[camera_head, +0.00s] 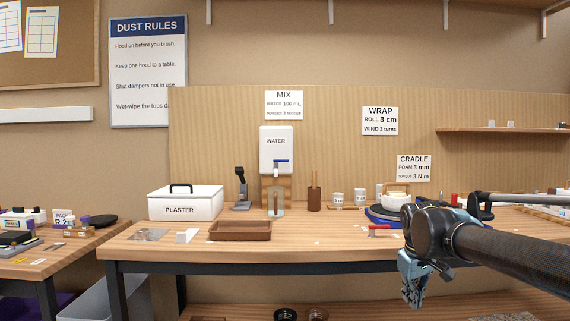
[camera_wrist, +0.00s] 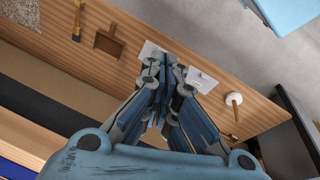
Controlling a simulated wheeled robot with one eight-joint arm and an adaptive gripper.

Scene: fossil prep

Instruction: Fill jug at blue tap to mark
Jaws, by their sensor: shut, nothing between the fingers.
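A white water dispenser (camera_head: 276,142) labelled WATER is mounted on the wooden back panel. Its blue tap handle (camera_head: 283,161) sits at its lower front. A small greyish, see-through shape (camera_head: 276,203) stands on the bench below the tap; it is too small to tell whether it is the jug, and no fill mark can be read. My gripper (camera_head: 411,300) points down in front of the bench, right of and well apart from the tap. In the wrist view its fingers (camera_wrist: 163,72) are together and empty.
A brown tray (camera_head: 241,231) lies at the bench front, with a white PLASTER box (camera_head: 185,204) at its left. A brown holder (camera_head: 314,199) and small cups (camera_head: 348,199) stand right of the tap. A red-handled item (camera_head: 379,230) lies near my arm. Bare bench (camera_head: 310,240) lies between.

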